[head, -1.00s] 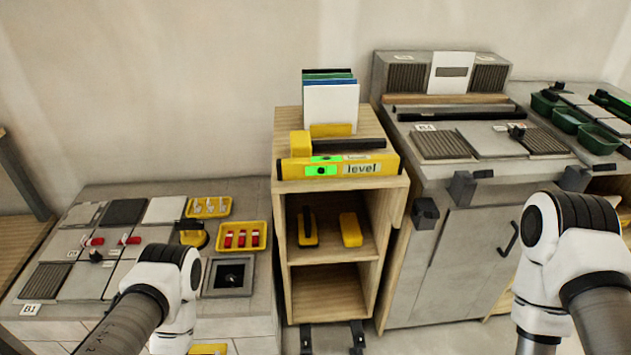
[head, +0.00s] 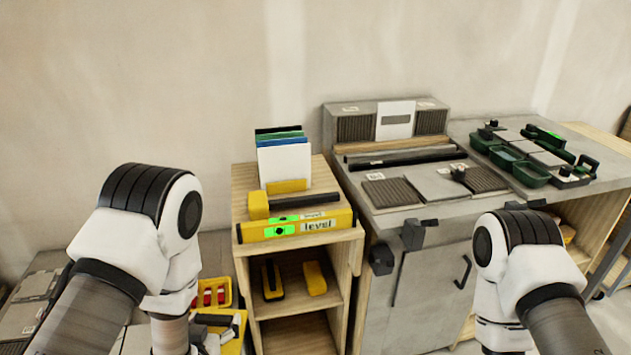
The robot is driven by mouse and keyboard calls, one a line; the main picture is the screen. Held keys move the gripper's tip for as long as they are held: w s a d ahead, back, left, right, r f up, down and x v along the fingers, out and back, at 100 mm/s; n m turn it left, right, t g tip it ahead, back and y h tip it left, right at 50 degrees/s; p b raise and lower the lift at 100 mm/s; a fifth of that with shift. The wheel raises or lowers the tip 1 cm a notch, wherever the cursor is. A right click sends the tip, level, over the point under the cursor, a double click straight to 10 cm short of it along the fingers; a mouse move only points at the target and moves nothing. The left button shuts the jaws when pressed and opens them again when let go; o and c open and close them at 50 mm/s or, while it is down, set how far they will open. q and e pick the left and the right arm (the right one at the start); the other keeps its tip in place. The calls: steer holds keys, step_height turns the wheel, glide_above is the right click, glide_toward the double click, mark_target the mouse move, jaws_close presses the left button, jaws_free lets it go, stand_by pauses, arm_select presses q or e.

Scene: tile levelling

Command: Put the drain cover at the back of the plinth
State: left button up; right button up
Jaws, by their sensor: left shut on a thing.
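My left gripper (head: 208,328) is low in the head view, mostly hidden by my own wrist. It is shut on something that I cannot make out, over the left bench. A grey stone-like bench with a raised back block (head: 370,106) stands right of centre; I cannot tell which part is the plinth. Dark ribbed squares, which look like drain covers, lie on its top: one at left (head: 393,192) and one at right (head: 487,179), with a plain grey tile between. My right wrist is at lower right; its gripper is out of view.
A wooden shelf unit (head: 241,178) stands between the benches, carrying a yellow level (head: 297,227) and upright coloured sheets. Dark clamps (head: 414,235) stick out at the right bench's front edge. Green trays (head: 530,173) sit at its right. A yellow tray (head: 237,345) is near my left gripper.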

mark_target(221, 322)
arm_select(q)
steer(key=shift+m+h, duration=0.4)
steer(key=d+r, duration=0.1)
steer(key=d+r+p, duration=0.1)
steer(key=r, duration=0.3)
steer(key=shift+d+p, duration=0.4)
steer(key=s+f, duration=0.1)
steer(key=s+a+f, duration=0.1)
steer(key=f, duration=0.1)
steer(key=shift+n+y, duration=0.3)
steer(key=shift+a+f, duration=0.15)
steer(key=shift+f, duration=0.05)
steer(key=shift+r, duration=0.1)
